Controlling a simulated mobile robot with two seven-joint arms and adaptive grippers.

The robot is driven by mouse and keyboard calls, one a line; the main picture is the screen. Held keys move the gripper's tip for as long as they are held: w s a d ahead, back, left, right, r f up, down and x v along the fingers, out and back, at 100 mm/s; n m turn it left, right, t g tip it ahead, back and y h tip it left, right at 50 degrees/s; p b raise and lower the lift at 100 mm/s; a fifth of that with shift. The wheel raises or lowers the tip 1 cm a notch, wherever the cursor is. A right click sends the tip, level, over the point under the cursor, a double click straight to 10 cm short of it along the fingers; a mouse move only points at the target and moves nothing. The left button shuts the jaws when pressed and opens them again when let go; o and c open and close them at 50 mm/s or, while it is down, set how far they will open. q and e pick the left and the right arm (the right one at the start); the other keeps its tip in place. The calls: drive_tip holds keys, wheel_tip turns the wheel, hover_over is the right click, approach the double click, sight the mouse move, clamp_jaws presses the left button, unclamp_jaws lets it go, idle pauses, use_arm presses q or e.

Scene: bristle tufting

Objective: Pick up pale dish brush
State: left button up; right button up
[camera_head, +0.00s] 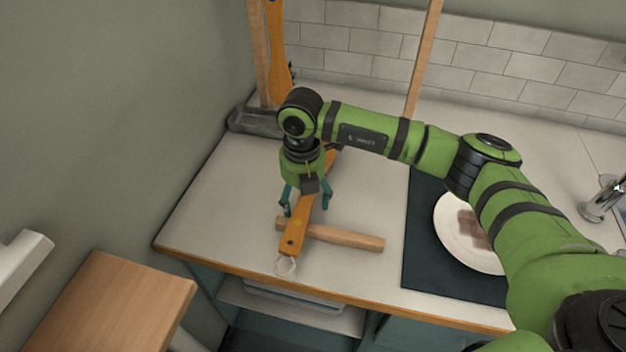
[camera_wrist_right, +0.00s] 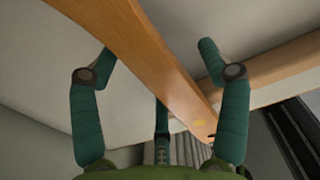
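An orange-brown wooden handle (camera_head: 294,236), which looks like the dish brush, lies on the counter with a pale cord loop (camera_head: 285,266) at its near end. Its upper part and any bristles are hidden under my right wrist. It crosses a pale wooden rod (camera_head: 345,237). My right gripper (camera_head: 307,206) points down over the handle, fingers open. In the right wrist view the handle (camera_wrist_right: 165,75) runs between the spread fingers of the gripper (camera_wrist_right: 157,55), with gaps beside it. The rod (camera_wrist_right: 285,83) shows behind the right finger. My left gripper is out of view.
A plate (camera_head: 463,250) with a brown piece on it sits on a dark mat (camera_head: 430,275) to the right. Another orange wooden handle (camera_head: 277,45) stands upright by a dark base (camera_head: 250,123) at the back. The counter left of the gripper (camera_head: 215,210) is clear.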

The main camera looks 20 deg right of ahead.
drive_tip(key=c, duration=1.2)
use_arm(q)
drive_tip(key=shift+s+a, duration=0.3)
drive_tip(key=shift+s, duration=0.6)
use_arm(e)
drive_tip(key=shift+r, duration=0.1)
drive_tip(key=shift+r, duration=0.4)
drive_tip(key=r, duration=0.1)
drive_tip(key=r+b, duration=0.1)
drive_tip(key=r, duration=0.1)
drive_tip(key=shift+s+d+r, duration=0.15)
drive_tip(key=shift+d+r, duration=0.15)
drive_tip(key=shift+d, duration=0.1)
use_arm(q)
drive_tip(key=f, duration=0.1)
drive_tip(key=b, duration=0.1)
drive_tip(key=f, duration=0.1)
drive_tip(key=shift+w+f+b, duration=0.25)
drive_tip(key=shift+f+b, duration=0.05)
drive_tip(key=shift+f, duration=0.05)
use_arm(e)
drive_tip(key=s+d+r, duration=0.2)
drive_tip(key=d, duration=0.1)
drive_tip(key=s+d+r, duration=0.4)
drive_tip(key=d, duration=0.1)
drive_tip(key=shift+s+d+r, duration=0.25)
drive_tip(key=shift+d, duration=0.1)
